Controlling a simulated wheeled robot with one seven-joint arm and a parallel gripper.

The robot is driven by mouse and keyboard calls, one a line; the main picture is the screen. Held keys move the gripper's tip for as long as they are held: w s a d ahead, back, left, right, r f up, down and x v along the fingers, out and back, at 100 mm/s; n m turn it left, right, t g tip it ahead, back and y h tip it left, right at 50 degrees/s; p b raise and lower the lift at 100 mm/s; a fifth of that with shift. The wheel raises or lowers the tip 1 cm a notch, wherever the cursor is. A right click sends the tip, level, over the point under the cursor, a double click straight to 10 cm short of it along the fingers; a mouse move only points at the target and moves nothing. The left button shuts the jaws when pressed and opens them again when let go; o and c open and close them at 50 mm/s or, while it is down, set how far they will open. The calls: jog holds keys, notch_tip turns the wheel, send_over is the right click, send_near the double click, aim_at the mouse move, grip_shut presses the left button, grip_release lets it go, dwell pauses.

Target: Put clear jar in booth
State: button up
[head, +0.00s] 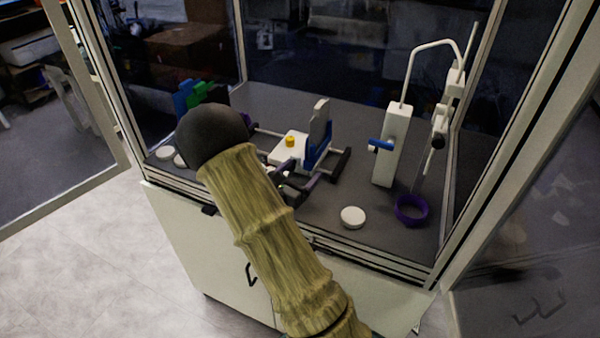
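I cannot make out a clear jar in the head view; it may be hidden behind my arm or too faint to see. The booth (330,231) is a glass-walled cabinet with a dark floor, and its front is open towards me. My arm, with a tan sleeve and a black rounded joint, crosses the left middle of the view in front of the booth. My gripper is not clearly visible. Some small dark and whitish parts show beside the sleeve, but I cannot tell whether they belong to it.
In the booth are a white device with a yellow knob (290,141), a white stand with a blue clamp (390,150), a purple ring (411,211), a white disc (352,217) and green and blue blocks (188,96). A framed door (115,150) stands open at left.

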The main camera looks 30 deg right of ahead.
jog(key=shift+r, duration=0.2)
jog(key=b+v, duration=0.2)
jog(key=v, duration=1)
jog(key=shift+b, duration=0.3)
jog(key=s+d+f+m+g+y, duration=0.2)
jog(key=s+m+g+y, duration=0.1)
jog(key=s+m+g, duration=0.3)
jog(key=s+d+f+m+g+y, duration=0.1)
jog(key=s+f+m+g+y, duration=0.15)
jog(key=s+m+g, duration=0.45)
jog(key=a+r+m+t+y, duration=0.2)
jog(key=a+m+t+y, duration=0.4)
jog(key=a+m+y, duration=0.2)
jog(key=m+y, duration=0.2)
jog(key=shift+r+m+t, duration=0.25)
jog(key=shift+m+t, duration=0.15)
